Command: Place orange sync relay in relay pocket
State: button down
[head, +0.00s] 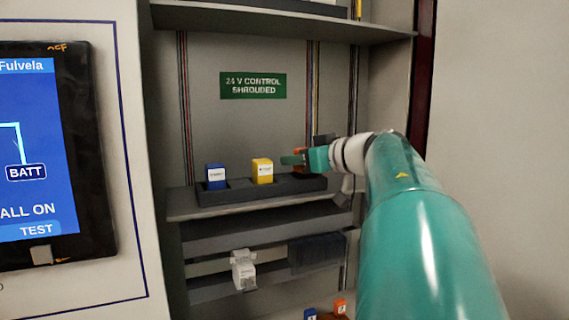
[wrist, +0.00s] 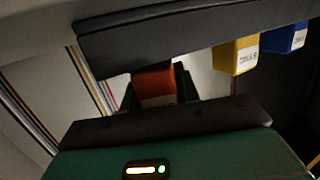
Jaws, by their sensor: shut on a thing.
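My gripper (head: 298,158) is at the right end of the dark relay tray (head: 236,197), at the height of the relays there. In the wrist view my gripper (wrist: 158,92) is shut on the orange sync relay (wrist: 155,82), which sits between its green fingers. The orange relay's upper end in that picture reaches the tray's dark edge (wrist: 170,38). I cannot tell whether it is in a pocket or just in front of it. In the head view the fingers mostly hide the relay and the right-hand pocket.
A blue relay (head: 216,176) and a yellow relay (head: 262,170) stand in the tray left of my gripper. A shelf (head: 285,25) overhangs above. A clear-white part (head: 243,270) is on the lower rail. Small blue and orange pieces (head: 340,306) show at the bottom.

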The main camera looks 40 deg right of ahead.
jog(key=shift+w+d+f, duration=0.1)
jog(key=shift+f, duration=0.45)
jog(key=c, duration=1)
grip_release()
jog(key=shift+w, duration=0.1)
jog(key=shift+c, duration=0.2)
jog(key=v, duration=1.2)
jog(key=shift+r, duration=0.15)
